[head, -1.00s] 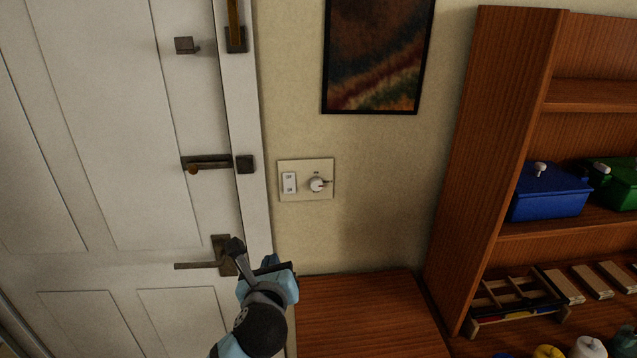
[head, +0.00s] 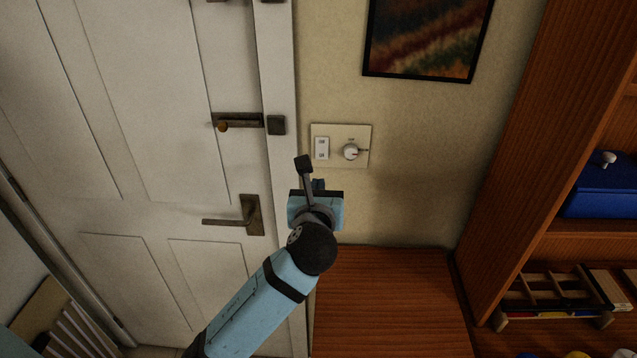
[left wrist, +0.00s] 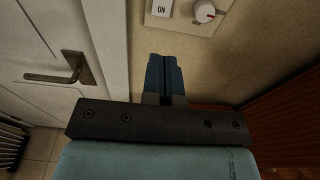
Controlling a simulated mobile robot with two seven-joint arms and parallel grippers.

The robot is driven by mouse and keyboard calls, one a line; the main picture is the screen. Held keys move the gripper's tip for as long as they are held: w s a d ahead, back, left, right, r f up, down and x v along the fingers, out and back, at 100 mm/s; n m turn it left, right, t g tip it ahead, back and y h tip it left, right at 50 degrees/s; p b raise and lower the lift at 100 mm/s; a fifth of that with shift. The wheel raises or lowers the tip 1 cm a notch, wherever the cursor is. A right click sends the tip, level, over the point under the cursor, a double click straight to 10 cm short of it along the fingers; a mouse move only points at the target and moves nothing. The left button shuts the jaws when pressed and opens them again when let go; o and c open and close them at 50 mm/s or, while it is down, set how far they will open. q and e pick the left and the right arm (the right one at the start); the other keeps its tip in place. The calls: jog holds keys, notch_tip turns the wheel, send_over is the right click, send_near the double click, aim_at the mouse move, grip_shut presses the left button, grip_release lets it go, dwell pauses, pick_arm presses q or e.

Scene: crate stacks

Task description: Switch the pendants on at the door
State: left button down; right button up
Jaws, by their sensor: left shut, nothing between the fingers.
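A cream wall plate (head: 341,133) beside the door frame carries a white rocker switch (head: 322,148) on its left and a round white dial (head: 351,152) on its right. In the left wrist view the rocker (left wrist: 161,8) shows the word ON, and the dial (left wrist: 204,12) has a red mark; the plate is cut off at the top. My left gripper (head: 304,163) is shut and empty, just below and left of the plate, apart from it as far as I can tell. Its fingers (left wrist: 164,75) point up toward the plate. No pendants are in view. My right gripper is not in view.
The white door (head: 150,110) on the left is shut, with a lever handle (head: 250,215) and a bolt (head: 240,121). A wooden cabinet top (head: 390,290) stands below the plate. A wooden shelf (head: 520,130) holding a blue box (head: 598,190) stands right. A picture (head: 425,40) hangs above.

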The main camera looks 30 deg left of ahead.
aim_at(321, 158)
pick_arm(q)
jog(key=p+x, duration=0.1)
jog(key=x, duration=1)
jog(key=shift+w+a+p, duration=0.2)
jog(key=shift+w+p, duration=0.1)
jog(key=shift+p, duration=0.05)
jog(key=shift+f, duration=0.1)
